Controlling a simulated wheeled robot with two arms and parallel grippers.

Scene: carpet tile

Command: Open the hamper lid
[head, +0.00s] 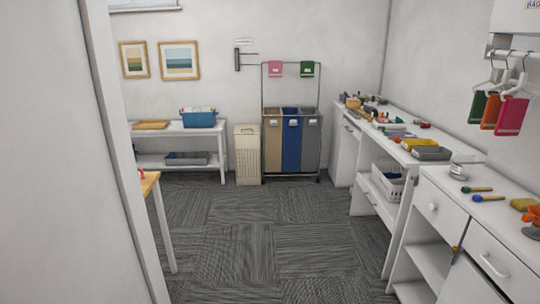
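A cream hamper (247,157) stands on the carpet at the far wall, between the white shelf bench and the laundry sorter. It is tall and boxy with a perforated upper front. Its lid (247,129) appears to lie closed on top, though it is small at this distance. Neither of my grippers shows in the head view, and nothing of mine is near the hamper.
The carpet (270,230) ahead is clear. A wall edge (105,130) and small table (150,184) stand at left. White counters (440,180) line the right. A three-bag sorter (292,140) stands right of the hamper, a shelf bench (178,130) left.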

